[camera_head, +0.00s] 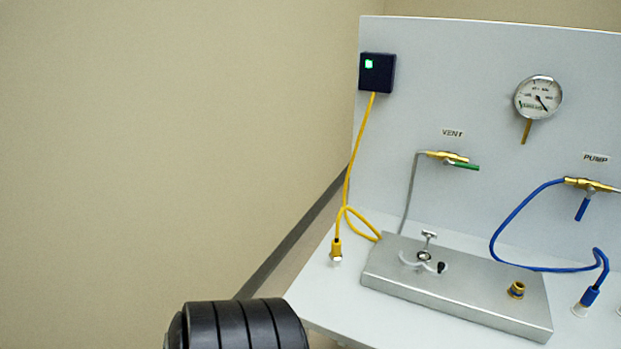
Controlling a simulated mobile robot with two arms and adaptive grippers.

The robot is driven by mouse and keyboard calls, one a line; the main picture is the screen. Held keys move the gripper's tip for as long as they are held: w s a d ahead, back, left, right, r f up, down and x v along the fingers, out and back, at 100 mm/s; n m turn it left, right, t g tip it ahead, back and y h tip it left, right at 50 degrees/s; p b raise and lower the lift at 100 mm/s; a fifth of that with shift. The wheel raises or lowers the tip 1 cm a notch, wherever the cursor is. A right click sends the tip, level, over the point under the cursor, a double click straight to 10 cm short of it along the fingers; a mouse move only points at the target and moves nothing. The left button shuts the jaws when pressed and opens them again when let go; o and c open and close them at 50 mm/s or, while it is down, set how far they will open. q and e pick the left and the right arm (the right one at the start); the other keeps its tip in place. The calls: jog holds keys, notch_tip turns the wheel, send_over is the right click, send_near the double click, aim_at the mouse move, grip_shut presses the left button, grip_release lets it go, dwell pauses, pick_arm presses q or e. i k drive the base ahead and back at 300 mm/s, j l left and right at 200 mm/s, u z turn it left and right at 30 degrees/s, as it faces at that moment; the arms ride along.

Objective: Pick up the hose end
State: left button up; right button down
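A blue hose (506,228) runs from the brass PUMP valve (590,184) on the upright panel, sags behind the metal block and loops over at the right. Its hose end (590,296) is a blue fitting pointing down at a small white holder on the bench, near the right edge. I cannot tell how deep it sits there. Neither gripper shows. A black ribbed part of my arm is at the bottom edge.
A metal block (400,285) bears a clamp (425,261) and a brass port (517,290). A yellow cable (352,178) hangs from a dark box (377,73) to a plug (336,248). A gauge (538,97) and a green-handled VENT valve (448,157) are on the panel.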

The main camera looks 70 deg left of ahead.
aim_at(336, 255)
jog(key=k+u, duration=0.15)
jog(key=u, duration=1.8)
